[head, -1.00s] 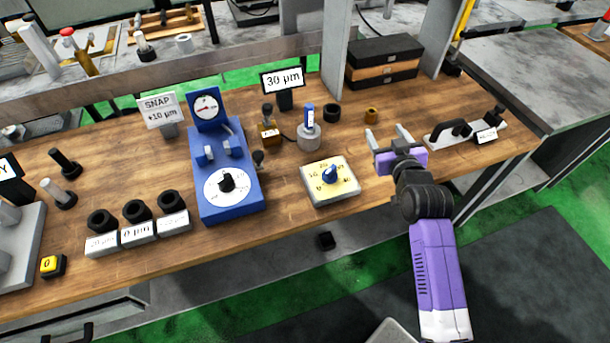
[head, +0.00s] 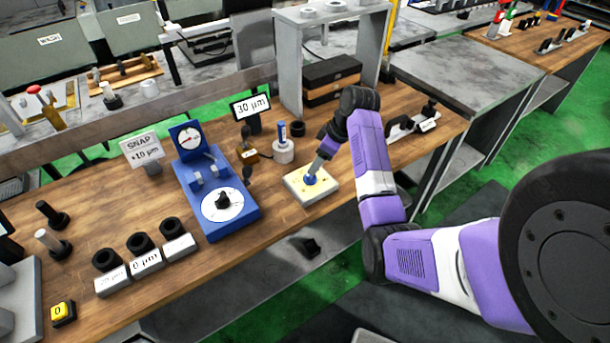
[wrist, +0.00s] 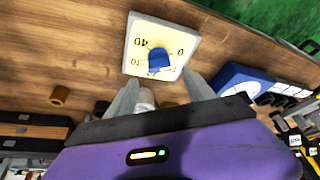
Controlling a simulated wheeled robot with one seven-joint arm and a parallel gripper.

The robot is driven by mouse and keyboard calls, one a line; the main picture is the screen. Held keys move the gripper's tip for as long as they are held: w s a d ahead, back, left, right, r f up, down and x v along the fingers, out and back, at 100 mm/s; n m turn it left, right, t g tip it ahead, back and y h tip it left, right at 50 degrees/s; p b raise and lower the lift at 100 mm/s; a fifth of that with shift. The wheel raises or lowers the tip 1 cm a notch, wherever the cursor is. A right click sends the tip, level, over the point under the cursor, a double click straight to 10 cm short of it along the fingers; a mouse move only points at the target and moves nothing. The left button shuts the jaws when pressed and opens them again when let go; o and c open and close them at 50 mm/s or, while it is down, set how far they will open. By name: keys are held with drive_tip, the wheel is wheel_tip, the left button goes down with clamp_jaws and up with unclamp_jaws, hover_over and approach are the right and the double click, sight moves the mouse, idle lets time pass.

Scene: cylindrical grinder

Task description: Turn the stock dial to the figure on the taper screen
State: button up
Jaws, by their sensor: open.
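The stock dial is a cream square plate (head: 296,190) with a blue knob (head: 311,180), near the bench's front edge. In the wrist view the plate (wrist: 139,30) shows 40, 0 and 30 around the blue knob (wrist: 158,61); which figure the knob points to I cannot tell. The taper screen (head: 250,106) stands behind the dial and reads 30 µm. My gripper (head: 316,169) is over the dial, pointing down. In the wrist view its open fingers (wrist: 160,80) are spread on either side of the knob's line; contact is unclear.
A blue gauge fixture (head: 215,190) with a white dial stands left of the plate. A grey cylinder (head: 283,151) with a blue-topped piece stands just behind it. Dark boxes (head: 333,75) are stacked at the back. Bare wood lies in front of the black-ringed blocks.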

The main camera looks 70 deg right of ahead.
drive_tip(key=p+x, duration=0.1)
drive_tip(key=x, duration=0.6)
drive_tip(key=shift+w+f, duration=0.2)
drive_tip(key=shift+f, duration=0.05)
drive_tip(key=c, duration=1.3)
drive_tip(key=shift+c, duration=0.2)
